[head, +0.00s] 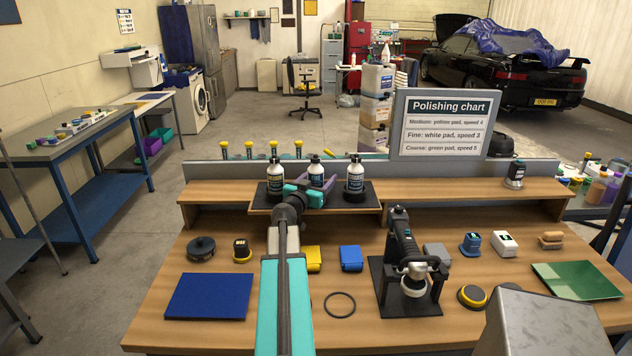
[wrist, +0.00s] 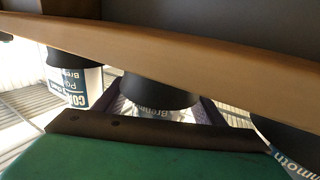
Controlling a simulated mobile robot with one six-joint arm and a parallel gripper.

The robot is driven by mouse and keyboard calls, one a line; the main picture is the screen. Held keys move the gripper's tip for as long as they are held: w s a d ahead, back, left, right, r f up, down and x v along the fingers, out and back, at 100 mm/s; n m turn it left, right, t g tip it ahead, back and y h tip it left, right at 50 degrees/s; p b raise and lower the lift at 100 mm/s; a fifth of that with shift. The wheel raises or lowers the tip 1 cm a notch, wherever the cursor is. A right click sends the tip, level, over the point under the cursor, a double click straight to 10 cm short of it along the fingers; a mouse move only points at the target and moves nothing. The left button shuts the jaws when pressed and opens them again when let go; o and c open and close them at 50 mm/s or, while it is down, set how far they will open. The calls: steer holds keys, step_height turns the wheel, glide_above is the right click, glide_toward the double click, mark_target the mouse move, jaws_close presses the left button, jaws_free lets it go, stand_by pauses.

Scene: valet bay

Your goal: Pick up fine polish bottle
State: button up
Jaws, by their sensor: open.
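Three polish bottles with pale tops stand upright in a row on the raised black stand (head: 262,203): a left bottle (head: 275,174), a middle bottle (head: 316,173) and a right bottle (head: 355,176). Their labels are too small in the head view to tell which is fine polish. My gripper (head: 322,188) is open at the middle bottle, with its fingers either side of it and its lower part hidden. A side bottle there (wrist: 75,82) has a label starting "CO".
A brown board edge (wrist: 170,48) crosses the wrist view. The polishing chart (head: 445,125) stands right of the bottles, reading "Fine: white pad, speed 3". A polisher (head: 405,250) on its stand, pads and cloths lie on the bench (head: 235,335).

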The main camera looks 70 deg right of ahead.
steer(key=shift+c, duration=0.4)
steer(key=c, duration=1.3)
steer(key=shift+r, duration=0.1)
steer(key=shift+r+p, duration=0.8)
steer(key=shift+r, duration=4.15)
steer(key=o, duration=0.6)
steer(key=shift+c, duration=1.4)
